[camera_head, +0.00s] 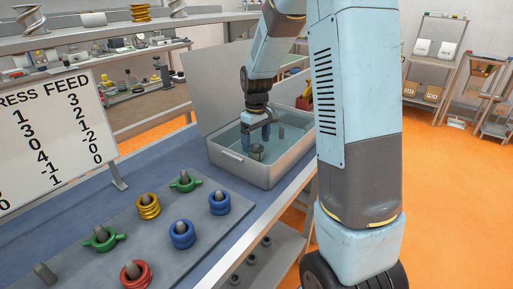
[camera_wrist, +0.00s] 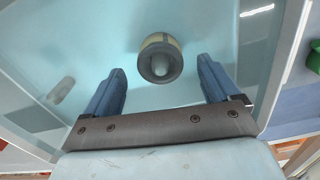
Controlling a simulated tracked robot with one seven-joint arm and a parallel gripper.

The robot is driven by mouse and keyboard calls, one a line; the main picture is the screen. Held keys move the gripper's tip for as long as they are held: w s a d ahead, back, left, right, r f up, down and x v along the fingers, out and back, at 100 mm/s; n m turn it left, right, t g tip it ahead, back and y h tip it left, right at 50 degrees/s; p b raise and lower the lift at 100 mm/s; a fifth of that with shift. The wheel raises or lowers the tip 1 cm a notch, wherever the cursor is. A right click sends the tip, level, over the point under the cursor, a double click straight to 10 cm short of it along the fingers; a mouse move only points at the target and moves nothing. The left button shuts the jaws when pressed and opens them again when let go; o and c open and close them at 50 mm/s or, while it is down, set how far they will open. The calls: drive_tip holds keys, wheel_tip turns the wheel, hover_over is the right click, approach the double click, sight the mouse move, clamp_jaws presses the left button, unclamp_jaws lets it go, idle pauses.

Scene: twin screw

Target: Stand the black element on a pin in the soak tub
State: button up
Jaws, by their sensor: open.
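The grey soak tub (camera_head: 228,172) stands on the bench with its lid raised, holding pale blue liquid. The dark element (camera_head: 257,152) is upright in the tub around a pin; in the wrist view it is a ring (camera_wrist: 160,43) with the pin's rounded tip (camera_wrist: 160,65) showing in its centre. A second, bare pin (camera_head: 281,132) stands in the tub; it also shows in the wrist view (camera_wrist: 62,87). My gripper (camera_head: 257,141) is open and empty above the element. In the wrist view its blue fingers (camera_wrist: 161,75) are apart, to either side of the element, not touching it.
A grey plate (camera_head: 150,240) left of the tub has pins with green, yellow, blue and red elements, and one bare pin (camera_head: 45,273). A white "PRESS FEED" board (camera_head: 50,140) stands behind it. Shelves with parts (camera_head: 130,40) are at the back.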

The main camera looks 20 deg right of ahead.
wheel_tip(320, 180, up, 10)
idle(0.4)
idle(1.3)
